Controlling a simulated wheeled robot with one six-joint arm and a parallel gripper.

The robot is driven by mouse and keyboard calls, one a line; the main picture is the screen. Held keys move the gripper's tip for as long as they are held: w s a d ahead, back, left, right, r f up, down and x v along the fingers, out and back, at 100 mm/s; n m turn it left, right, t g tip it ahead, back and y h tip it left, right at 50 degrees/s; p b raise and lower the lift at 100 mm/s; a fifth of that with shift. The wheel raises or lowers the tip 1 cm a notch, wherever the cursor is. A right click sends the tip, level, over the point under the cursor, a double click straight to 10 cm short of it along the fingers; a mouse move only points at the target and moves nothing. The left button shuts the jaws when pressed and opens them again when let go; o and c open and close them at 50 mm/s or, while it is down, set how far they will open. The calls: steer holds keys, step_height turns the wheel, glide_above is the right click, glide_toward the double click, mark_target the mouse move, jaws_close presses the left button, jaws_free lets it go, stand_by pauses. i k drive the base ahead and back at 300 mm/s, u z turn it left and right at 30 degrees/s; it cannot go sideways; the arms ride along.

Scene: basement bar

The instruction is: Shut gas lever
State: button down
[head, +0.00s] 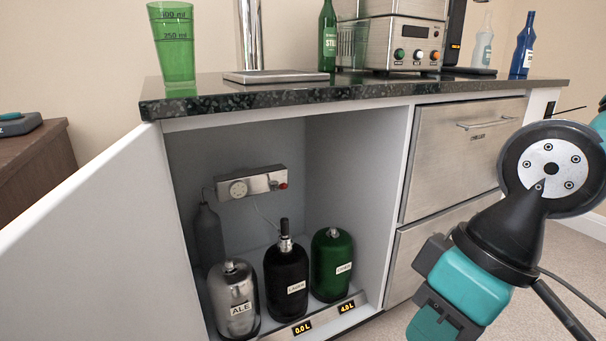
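The cabinet under the counter stands open. Inside, a grey metal gas unit (250,183) with a round white dial is fixed to the back wall. A small red knob or lever (283,186) sits at its right end; its exact position is too small to tell. A dark gas cylinder (208,235) stands below the unit at the left, partly hidden by a keg. My arm's teal and black end, with my gripper (440,305), is at the lower right, outside the cabinet and apart from the unit. Its fingers cannot be made out clearly.
A silver ALE keg (234,300), a black keg (286,281) and a green keg (331,264) stand in the cabinet's front. The white door (90,245) is swung open at left. Drawers (464,150) are at right. The counter (350,90) overhangs the opening.

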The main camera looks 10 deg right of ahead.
mark_target(282, 187)
steer(key=i, duration=0.9)
